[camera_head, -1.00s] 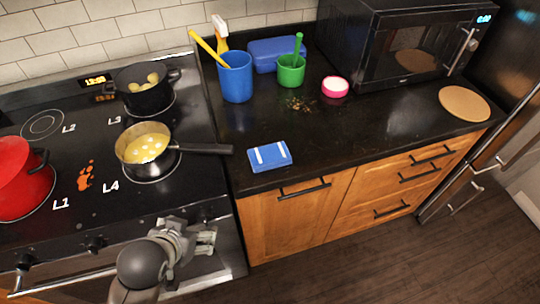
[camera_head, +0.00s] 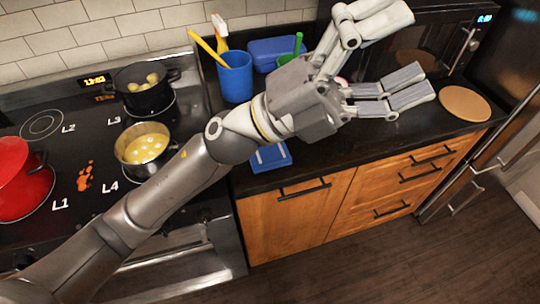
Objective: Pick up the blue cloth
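The blue cloth (camera_head: 270,158) lies folded flat near the front edge of the dark counter, just right of the stove. My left forearm and wrist cover its upper part, and its white stripes are mostly hidden. My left gripper (camera_head: 412,55) is open and empty, with its fingers spread wide. It is in the air up and to the right of the cloth, in front of the microwave, and does not touch the cloth. My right gripper is not in view.
A microwave (camera_head: 400,30) and round board (camera_head: 465,103) are at right. Pots (camera_head: 145,150) sit on the stove at left.

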